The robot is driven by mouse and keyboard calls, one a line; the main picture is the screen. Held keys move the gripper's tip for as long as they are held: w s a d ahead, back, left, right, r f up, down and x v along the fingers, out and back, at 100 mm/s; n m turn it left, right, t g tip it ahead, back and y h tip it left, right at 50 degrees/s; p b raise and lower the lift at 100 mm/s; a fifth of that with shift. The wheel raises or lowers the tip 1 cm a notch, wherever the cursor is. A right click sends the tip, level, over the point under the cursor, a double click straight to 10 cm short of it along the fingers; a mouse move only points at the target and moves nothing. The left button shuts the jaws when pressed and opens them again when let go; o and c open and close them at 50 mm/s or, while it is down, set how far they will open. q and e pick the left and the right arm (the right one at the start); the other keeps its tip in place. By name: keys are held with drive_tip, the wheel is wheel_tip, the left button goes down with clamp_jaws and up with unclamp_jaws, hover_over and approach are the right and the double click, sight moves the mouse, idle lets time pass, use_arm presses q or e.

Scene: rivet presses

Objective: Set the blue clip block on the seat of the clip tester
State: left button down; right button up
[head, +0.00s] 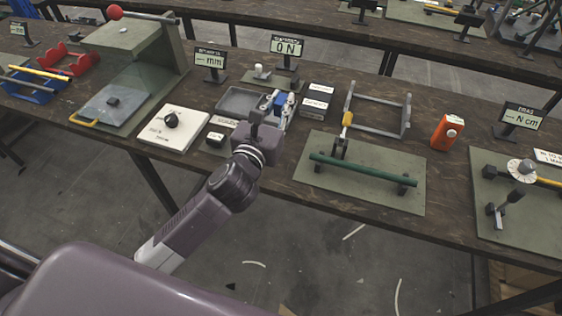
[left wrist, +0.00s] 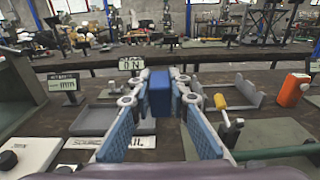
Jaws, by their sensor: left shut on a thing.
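The blue clip block (left wrist: 159,93) is upright between the blue-padded fingers of my left gripper (left wrist: 160,100) in the left wrist view. The fingers press on its two sides. In the head view my left gripper (head: 276,103) is over the table, just in front of the clip tester (head: 275,80). The block cannot be told clearly from the blue pads there. The tester has a grey base and a display (head: 286,46) reading 0 N; the display also shows in the left wrist view (left wrist: 131,63). Its seat is too small to make out. My right gripper is not in view.
A grey tray (head: 237,102) lies left of the gripper, and labelled boxes (head: 316,102) stand close on its right. A mm display (head: 210,59) stands at the left. A green mat (head: 310,186) with a green bar lies front right.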

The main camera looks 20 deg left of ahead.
use_arm(q)
drive_tip(key=b, duration=0.5)
hover_over(281, 162)
wheel_tip(281, 162, down, 16)
drive_tip(key=shift+r, duration=0.1)
drive_tip(key=shift+f+b, duration=0.6)
drive_tip(key=shift+f, duration=1.3)
drive_tip(key=shift+f, duration=0.3)
drive_tip(key=c, duration=1.8)
unclamp_jaws()
